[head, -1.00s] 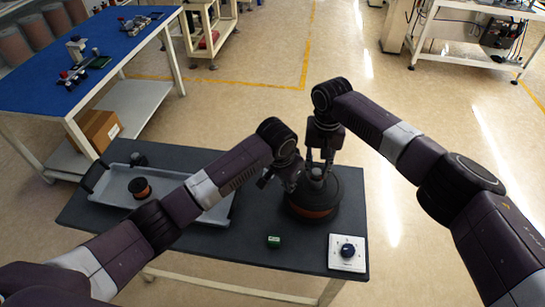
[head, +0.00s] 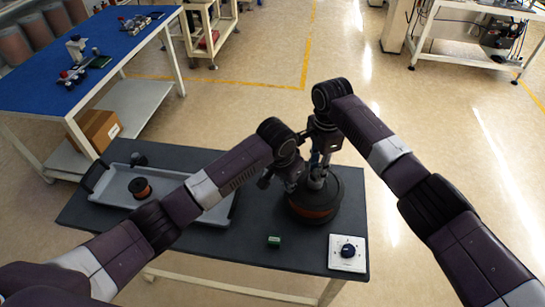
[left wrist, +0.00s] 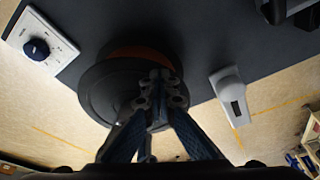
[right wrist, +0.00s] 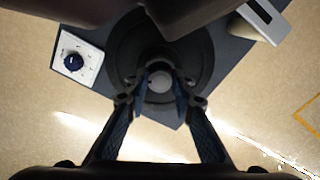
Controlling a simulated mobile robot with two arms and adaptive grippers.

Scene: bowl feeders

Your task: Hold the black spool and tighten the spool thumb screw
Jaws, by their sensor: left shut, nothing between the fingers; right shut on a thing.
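The black spool (head: 330,190), with a brown-orange band around its lower part, stands on the dark table; it also shows in the left wrist view (left wrist: 92,95) and the right wrist view (right wrist: 122,50). A round grey thumb screw (right wrist: 160,82) is at its top centre. My right gripper (right wrist: 158,88) comes from above and is shut on the thumb screw, one finger on each side. My left gripper (left wrist: 160,78) is shut and empty, its tips together over the spool's side. In the head view, the left gripper (head: 283,182) is left of the spool and the wrists hide part of its top.
A green block (head: 273,241) and a white dial box (head: 348,254) are near the front edge. Both wrists are close together above the spool.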

